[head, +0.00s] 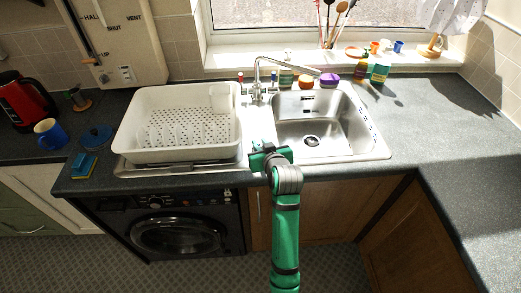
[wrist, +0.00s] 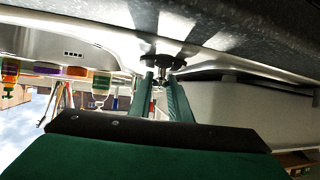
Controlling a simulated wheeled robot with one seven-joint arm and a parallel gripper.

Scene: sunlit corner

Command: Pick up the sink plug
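The sink plug (wrist: 168,50) appears in the wrist view as a black disc with a small knob, seen upside down, at the steel ledge between the basin and the drainer side. My gripper (wrist: 160,80) reaches up to it. Its two green fingers are apart, one on each side of the knob, and I see a gap between them. Contact with the knob is not clear. In the head view my gripper (head: 258,160) is low over the sink's front edge, left of the basin (head: 340,145). There the plug is not clearly visible, mostly hidden by the gripper.
A white dish rack (head: 180,157) stands close on the left of my gripper. The tap (head: 258,85) rises behind it. Bottles and a purple-lidded pot (head: 330,79) line the back of the sink. The worktop (head: 445,115) on the right is clear.

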